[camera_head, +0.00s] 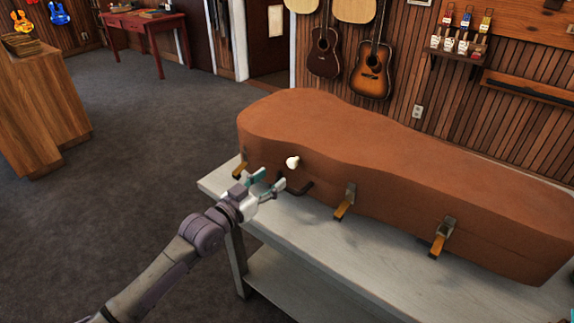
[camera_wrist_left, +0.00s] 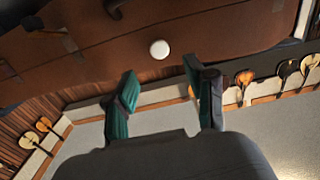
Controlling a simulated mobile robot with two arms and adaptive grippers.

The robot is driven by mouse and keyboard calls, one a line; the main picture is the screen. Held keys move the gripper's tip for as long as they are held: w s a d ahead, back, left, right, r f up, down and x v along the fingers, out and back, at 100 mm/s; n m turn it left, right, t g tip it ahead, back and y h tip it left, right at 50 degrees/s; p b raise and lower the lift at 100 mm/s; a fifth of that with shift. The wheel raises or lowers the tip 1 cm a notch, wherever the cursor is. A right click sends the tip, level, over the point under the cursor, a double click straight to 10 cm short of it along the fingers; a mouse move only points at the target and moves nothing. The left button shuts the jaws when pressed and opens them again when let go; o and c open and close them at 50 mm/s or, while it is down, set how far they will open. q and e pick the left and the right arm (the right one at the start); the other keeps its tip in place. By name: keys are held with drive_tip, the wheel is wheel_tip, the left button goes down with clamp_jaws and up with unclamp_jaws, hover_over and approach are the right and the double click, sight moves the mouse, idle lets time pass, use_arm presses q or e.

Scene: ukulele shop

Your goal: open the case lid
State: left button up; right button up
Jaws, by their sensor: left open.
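The brown case (camera_head: 400,165) lies on a pale table with its lid shut. A round white knob (camera_head: 292,162) sticks out from the lid's front side near the left end. It also shows in the left wrist view (camera_wrist_left: 160,49), ahead of and between the fingers. My left gripper (camera_head: 272,177) is open and empty, just in front of the knob and apart from it. Its teal fingers also show in the left wrist view (camera_wrist_left: 162,82). A teal sliver at the bottom right corner may be my right gripper.
The pale table (camera_head: 350,250) has a narrow bare strip in front of the case. Guitars (camera_head: 372,70) hang on the wood wall behind. A wooden counter (camera_head: 45,105) stands at the left, and a red desk (camera_head: 150,25) stands farther back. The carpet between is clear.

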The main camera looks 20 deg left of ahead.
sight(290, 164)
use_arm(q)
drive_tip(key=x, duration=0.7)
drive_tip(key=shift+w+d, duration=0.1)
drive_tip(key=shift+w, duration=0.15)
drive_tip(key=shift+f, duration=0.1)
clamp_jaws()
